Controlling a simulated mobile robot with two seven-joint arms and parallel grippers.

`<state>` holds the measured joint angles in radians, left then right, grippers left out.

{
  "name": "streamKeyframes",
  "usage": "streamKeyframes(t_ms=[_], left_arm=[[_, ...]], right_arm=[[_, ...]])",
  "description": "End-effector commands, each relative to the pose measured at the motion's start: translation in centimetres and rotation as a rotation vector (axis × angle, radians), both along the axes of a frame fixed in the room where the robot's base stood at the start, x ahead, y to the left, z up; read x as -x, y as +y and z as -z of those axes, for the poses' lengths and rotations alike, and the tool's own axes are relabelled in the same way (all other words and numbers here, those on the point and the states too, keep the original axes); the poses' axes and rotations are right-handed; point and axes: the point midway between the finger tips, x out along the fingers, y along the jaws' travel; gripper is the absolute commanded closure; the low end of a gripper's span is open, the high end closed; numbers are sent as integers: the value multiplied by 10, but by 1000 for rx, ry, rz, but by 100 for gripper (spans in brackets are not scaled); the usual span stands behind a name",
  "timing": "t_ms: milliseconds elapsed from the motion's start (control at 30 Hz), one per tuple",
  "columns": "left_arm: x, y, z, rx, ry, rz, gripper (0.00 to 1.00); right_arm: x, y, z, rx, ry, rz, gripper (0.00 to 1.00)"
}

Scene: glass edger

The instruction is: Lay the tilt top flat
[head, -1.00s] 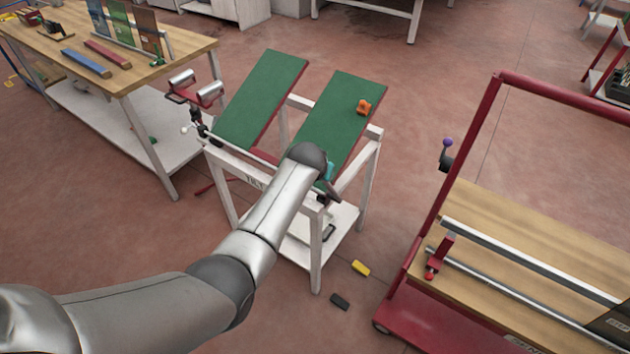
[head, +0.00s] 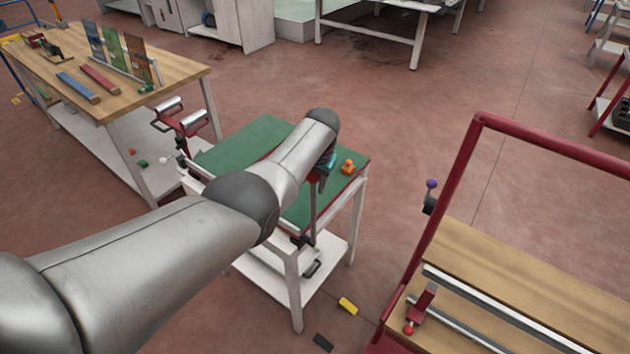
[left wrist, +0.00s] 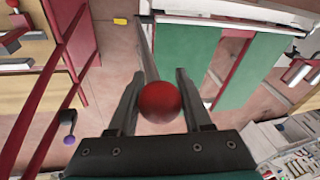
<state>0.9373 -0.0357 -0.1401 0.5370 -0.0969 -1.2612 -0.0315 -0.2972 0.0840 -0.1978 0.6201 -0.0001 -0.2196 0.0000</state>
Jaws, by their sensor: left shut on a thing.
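The tilt top (head: 240,142) is made of green panels with dark red edges on a white stand (head: 293,290). It looks close to level in the head view, though my arm hides its middle. The green panels (left wrist: 240,75) also show in the left wrist view, with a gap between them. My left gripper (left wrist: 160,82) is shut on a red ball knob (left wrist: 160,102), which sits between its fingers. My right gripper is not in view.
A red-framed wooden bench (head: 500,270) stands close at right, a wooden table (head: 150,80) at left. A yellow block (head: 347,306) and a dark block (head: 323,342) lie on the floor. Floor behind is open.

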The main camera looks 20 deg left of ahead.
Motion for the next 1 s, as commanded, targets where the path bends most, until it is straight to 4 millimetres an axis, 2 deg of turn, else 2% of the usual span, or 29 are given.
streamKeyframes(t_ms=[200, 467, 500, 733, 1000], left_arm=[[-2, -2, -2, 0, -2, 5, 100], [-2, -2, -2, 1, -3, 4, 100], [-2, -2, -2, 1, -4, 4, 49], [-1, -1, -1, -1, 1, 3, 23], [0, 0, -1, -2, 5, 1, 22]], right_arm=[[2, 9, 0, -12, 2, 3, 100], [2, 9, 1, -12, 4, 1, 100], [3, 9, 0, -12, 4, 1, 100], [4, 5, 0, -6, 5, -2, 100], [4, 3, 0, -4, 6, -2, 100]])
